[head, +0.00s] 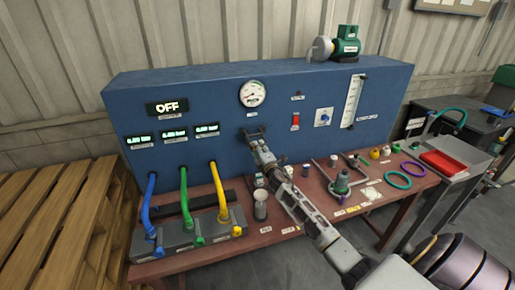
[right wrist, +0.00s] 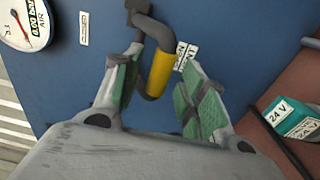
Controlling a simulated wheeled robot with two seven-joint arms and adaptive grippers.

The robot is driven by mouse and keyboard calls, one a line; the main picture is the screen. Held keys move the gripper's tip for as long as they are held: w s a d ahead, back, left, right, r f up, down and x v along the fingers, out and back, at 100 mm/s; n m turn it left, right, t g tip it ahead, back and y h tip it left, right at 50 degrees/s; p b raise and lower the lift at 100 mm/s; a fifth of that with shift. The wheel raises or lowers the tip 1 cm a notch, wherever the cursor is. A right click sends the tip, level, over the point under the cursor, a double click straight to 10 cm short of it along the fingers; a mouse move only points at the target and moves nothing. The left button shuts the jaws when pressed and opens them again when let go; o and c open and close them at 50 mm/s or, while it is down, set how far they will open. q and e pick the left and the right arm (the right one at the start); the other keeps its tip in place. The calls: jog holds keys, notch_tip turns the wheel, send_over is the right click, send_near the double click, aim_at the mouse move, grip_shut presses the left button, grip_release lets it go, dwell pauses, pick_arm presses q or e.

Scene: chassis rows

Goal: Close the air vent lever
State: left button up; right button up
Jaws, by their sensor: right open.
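The air vent lever (right wrist: 160,74) shows in the right wrist view as a dark bent handle with a yellow band, fixed to the blue panel (right wrist: 70,100). My right gripper (right wrist: 158,85) is open, with green finger pads on both sides of the yellow part. I cannot tell whether either pad touches it. In the head view my right gripper (head: 254,134) is at the panel face below the round gauge (head: 252,94), and it hides the lever. My left gripper is not in view.
A red-brown bench (head: 290,215) in front of the panel carries hoses, fittings and a grey block with blue, green and yellow hoses. A teal 24 V box (right wrist: 294,120) is right of the gripper in the wrist view. Wooden pallets (head: 60,220) stand at left.

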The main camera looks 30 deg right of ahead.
jog(key=shift+x, duration=0.95)
jog(key=shift+c, duration=0.2)
grip_shut()
